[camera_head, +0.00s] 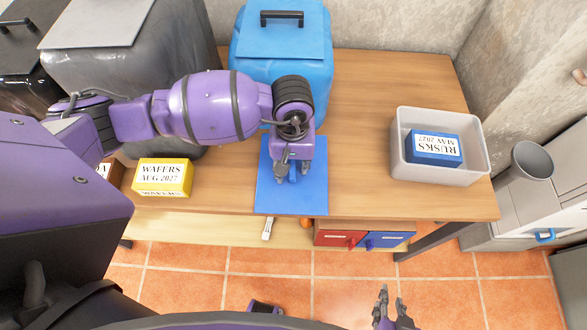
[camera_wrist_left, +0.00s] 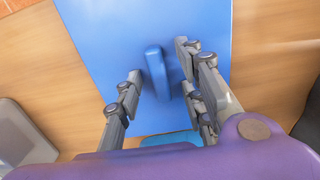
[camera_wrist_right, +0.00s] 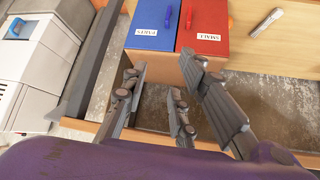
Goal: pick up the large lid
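A flat blue rectangular lid (camera_head: 290,203) lies on the wooden table near its front edge, with a raised blue handle at its middle. The handle (camera_wrist_left: 157,72) shows clearly in the left wrist view. My left gripper (camera_head: 293,172) is directly over this lid, pointing down, with its fingers spread around the handle and apart from one another. Contact with the handle cannot be told. The gripper and arm hide part of the lid in the head view. My right gripper (camera_head: 390,308) is low in front of the table, open and empty.
A blue bin (camera_head: 250,65) stands behind the lid. A yellow wafers box (camera_head: 162,177) is at left; a grey tray (camera_head: 475,177) holding a blue rusks box (camera_head: 433,148) is at right. Red (camera_head: 338,239) and blue (camera_head: 385,240) drawers sit below the tabletop. Table between lid and tray is clear.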

